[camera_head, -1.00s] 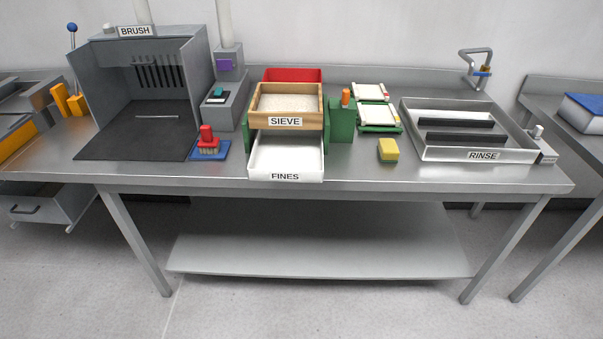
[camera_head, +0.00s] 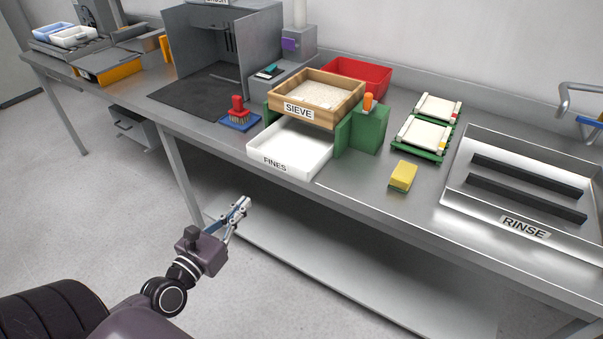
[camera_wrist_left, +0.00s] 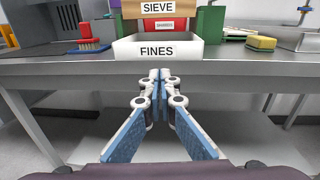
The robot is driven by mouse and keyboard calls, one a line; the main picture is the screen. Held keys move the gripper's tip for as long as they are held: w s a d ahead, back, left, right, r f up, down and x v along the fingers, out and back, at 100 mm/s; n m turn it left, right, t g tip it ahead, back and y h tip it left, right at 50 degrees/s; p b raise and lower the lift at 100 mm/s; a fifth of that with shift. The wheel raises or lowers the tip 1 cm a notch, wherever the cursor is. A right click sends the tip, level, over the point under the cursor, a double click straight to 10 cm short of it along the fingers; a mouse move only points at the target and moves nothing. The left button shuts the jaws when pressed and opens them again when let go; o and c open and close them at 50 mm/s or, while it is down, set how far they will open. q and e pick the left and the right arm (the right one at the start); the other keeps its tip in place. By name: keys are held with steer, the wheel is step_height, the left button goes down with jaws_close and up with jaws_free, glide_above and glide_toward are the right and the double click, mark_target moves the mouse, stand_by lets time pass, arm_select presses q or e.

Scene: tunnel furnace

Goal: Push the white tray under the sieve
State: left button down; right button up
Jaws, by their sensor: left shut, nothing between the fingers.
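The white tray labelled FINES (camera_head: 290,160) sits on the bench with its front part sticking out from below the wooden sieve (camera_head: 318,98). Its front wall also shows in the left wrist view (camera_wrist_left: 184,51), near the bench edge. The sieve rests on a green stand (camera_head: 368,132) and holds pale grains. My left gripper (camera_head: 245,203) is shut and empty, in front of the bench and below its top, apart from the tray. In the left wrist view its fingertips (camera_wrist_left: 160,76) meet just below the tray. My right gripper is not in view.
A red-handled brush (camera_head: 238,110) on a blue pad stands left of the tray. A yellow sponge (camera_head: 403,176) lies to the right, before the rinse basin (camera_head: 487,229). A red bin (camera_head: 357,77) stands behind the sieve. The bench's front edge lies between gripper and tray.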

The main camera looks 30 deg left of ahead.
arm_select(q)
steer(key=p, duration=0.3)
glide_toward(278, 164)
steer(key=w, duration=0.6)
steer(key=shift+w+a+f, duration=0.1)
steer(key=shift+w, duration=0.45)
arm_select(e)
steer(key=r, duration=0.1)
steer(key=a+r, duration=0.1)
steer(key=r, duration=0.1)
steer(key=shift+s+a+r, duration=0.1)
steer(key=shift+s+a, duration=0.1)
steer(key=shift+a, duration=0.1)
